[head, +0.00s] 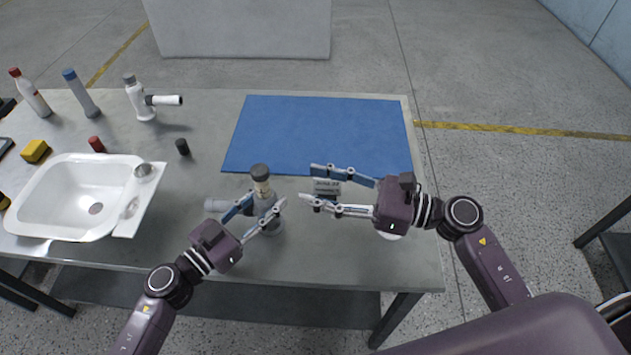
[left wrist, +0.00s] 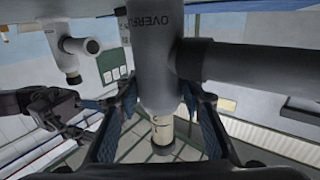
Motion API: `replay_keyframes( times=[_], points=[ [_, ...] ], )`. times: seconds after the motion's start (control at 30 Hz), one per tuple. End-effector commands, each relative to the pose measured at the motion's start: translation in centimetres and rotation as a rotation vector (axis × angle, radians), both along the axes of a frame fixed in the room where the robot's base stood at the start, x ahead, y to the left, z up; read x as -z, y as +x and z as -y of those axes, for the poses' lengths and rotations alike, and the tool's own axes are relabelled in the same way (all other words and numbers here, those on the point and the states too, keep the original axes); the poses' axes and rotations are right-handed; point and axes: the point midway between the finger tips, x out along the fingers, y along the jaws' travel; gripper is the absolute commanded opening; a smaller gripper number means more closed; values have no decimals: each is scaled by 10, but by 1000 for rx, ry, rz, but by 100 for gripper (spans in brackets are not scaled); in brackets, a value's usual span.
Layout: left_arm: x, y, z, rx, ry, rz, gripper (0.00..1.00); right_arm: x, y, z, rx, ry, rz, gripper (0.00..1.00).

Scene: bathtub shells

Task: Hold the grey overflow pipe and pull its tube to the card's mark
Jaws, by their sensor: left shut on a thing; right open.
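The grey overflow pipe (head: 267,198) stands upright near the table's front, its side branch pointing left. A cream tube with a dark cap (head: 260,172) sticks out of its top. My left gripper (head: 265,201) is shut on the pipe's body. In the left wrist view the pipe (left wrist: 155,55) bears dark lettering, and the cream tube (left wrist: 162,130) shows a thin line. A small grey card (head: 327,187) with dark print stands right of the pipe. My right gripper (head: 314,185) is open, its fingers on either side of the card. I cannot tell whether they touch it.
A blue mat (head: 318,130) lies behind the card. A white pipe (head: 140,100), two bottles, a yellow block (head: 35,151), small red and black caps and a white tub shell (head: 65,205) occupy the left side. Bare table lies between shell and overflow pipe.

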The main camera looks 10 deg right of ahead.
Motion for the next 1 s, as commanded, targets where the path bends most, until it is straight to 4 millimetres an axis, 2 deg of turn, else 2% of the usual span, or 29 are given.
replay_keyframes(
  times=[0.07, 0.1, 0.27, 0.53, 0.67, 1.0],
  points=[
    [0, 0, 0, 0, 0, -1, 7, 0, 0, 0, 0, 0, 0, 44],
    [0, 0, 0, 0, 1, -1, 39, 0, 0, 0, 0, 0, 0, 44],
    [0, 0, 0, 0, 0, 0, 56, 0, 0, 0, 0, 0, 0, 44],
    [0, 0, -1, 0, 0, 0, 56, 0, 0, 0, 0, 0, 0, 44],
    [1, -6, -8, -1, 0, -3, 56, 0, 0, 0, 0, 0, 0, 44],
    [2, -46, -63, -1, 3, -5, 56, 0, 0, 0, 0, 0, 0, 44]
  ],
)
